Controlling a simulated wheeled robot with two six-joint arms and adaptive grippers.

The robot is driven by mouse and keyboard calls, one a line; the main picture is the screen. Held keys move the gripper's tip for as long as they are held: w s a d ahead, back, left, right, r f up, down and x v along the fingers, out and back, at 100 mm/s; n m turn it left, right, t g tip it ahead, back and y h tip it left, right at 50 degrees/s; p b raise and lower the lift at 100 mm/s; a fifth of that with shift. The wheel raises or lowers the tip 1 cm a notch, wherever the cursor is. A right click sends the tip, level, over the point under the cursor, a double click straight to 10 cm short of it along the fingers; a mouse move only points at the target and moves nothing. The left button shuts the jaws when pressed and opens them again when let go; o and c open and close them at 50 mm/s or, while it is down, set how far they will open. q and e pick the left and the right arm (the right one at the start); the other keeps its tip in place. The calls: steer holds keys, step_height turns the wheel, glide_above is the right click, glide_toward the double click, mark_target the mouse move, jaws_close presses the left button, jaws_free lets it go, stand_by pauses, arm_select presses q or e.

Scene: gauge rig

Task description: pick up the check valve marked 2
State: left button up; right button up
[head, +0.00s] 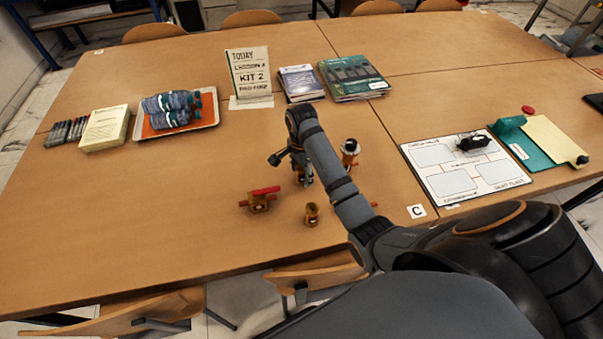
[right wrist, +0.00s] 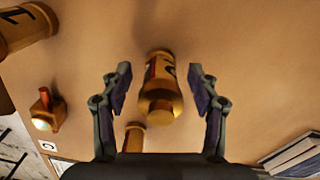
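In the right wrist view a brass, cylinder-like fitting (right wrist: 160,88) with a dark mark on a reddish band lies between the fingers of my right gripper (right wrist: 160,72). The mark is too blurred to read surely. The fingers stand open on both sides, with a gap to the fitting. In the head view my right gripper (head: 289,162) is low over the table among brass parts, and the arm hides some of them. Another marked brass piece (right wrist: 22,30) is at the upper left of the wrist view. My left gripper is not in view.
Near the right gripper are a red-handled valve (head: 258,200), a small brass fitting (head: 311,213) and an upright part with a round top (head: 349,150). A tray (head: 207,112), a sign (head: 249,75) and books (head: 352,77) stand behind. A white sheet (head: 438,185) lies right. The table's left front is clear.

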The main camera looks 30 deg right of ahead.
jaws_close()
steer(key=shift+r, duration=0.3)
steer(key=r, duration=0.1)
steer(key=r+p, duration=0.1)
steer(key=r, duration=0.1)
steer(key=s+r, duration=0.1)
steer(key=shift+d+r+p, duration=0.3)
steer(key=shift+r+p, duration=0.05)
steer(key=s+d+r+p, duration=0.2)
steer(key=s+r+p, duration=0.1)
steer(key=s, duration=0.3)
steer(key=s+d+r+p, duration=0.2)
steer(key=s+r+p, duration=0.1)
steer(key=s, duration=0.3)
steer(key=shift+d+r+p, duration=0.3)
steer(key=shift+r+p, duration=0.1)
steer(key=shift+r, duration=0.5)
